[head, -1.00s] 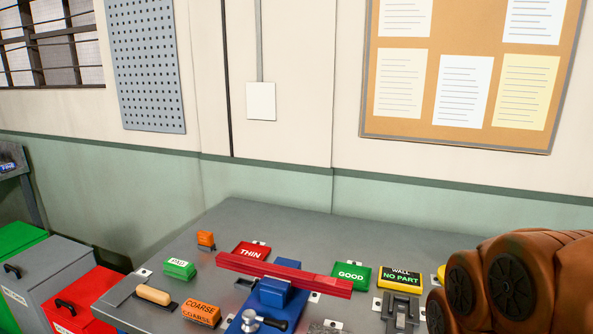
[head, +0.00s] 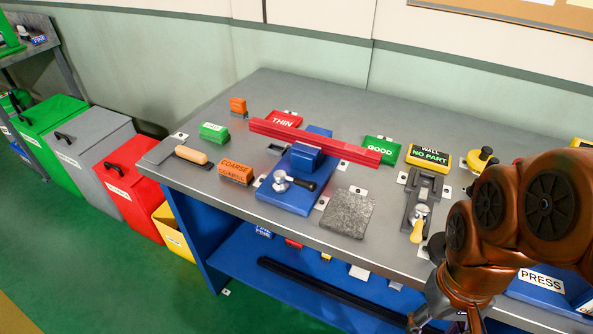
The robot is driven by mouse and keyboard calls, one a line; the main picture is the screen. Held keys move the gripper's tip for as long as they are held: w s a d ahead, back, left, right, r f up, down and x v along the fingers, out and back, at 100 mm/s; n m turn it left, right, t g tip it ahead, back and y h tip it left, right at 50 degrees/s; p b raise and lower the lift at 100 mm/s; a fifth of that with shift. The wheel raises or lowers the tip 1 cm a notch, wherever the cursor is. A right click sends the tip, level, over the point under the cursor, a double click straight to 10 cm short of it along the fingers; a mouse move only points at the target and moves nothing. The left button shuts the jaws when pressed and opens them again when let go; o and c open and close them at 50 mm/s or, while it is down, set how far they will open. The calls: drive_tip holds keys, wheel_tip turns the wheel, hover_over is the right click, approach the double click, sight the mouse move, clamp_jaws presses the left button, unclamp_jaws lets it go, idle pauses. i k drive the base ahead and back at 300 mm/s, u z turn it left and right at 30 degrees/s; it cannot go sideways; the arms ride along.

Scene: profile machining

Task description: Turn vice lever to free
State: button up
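The blue vice (head: 306,163) stands on the grey workbench, on a blue base plate. A long red profile (head: 315,143) lies across the vice, with both ends sticking out past it. The vice lever (head: 296,183) is at the front of the vice, a metal hub with an arm and a black knob pointing right. My arm comes in from the right edge. My gripper (head: 440,322) is at the bottom edge, low in front of the bench and well right of the lever. It is partly cut off, and its fingers do not show clearly.
On the bench (head: 262,92) are a grey pad (head: 347,213), an orange COARSE block (head: 236,173), a wooden-handled tool (head: 190,155), red THIN (head: 285,119) and green GOOD (head: 380,150) plates, a NO PART sign (head: 428,157) and a yellow-handled device (head: 419,218). Coloured bins stand left.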

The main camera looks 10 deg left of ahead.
sight(280, 183)
drive_tip(key=z, duration=0.5)
drive_tip(key=i, duration=0.4)
drive_tip(key=u, duration=2.45)
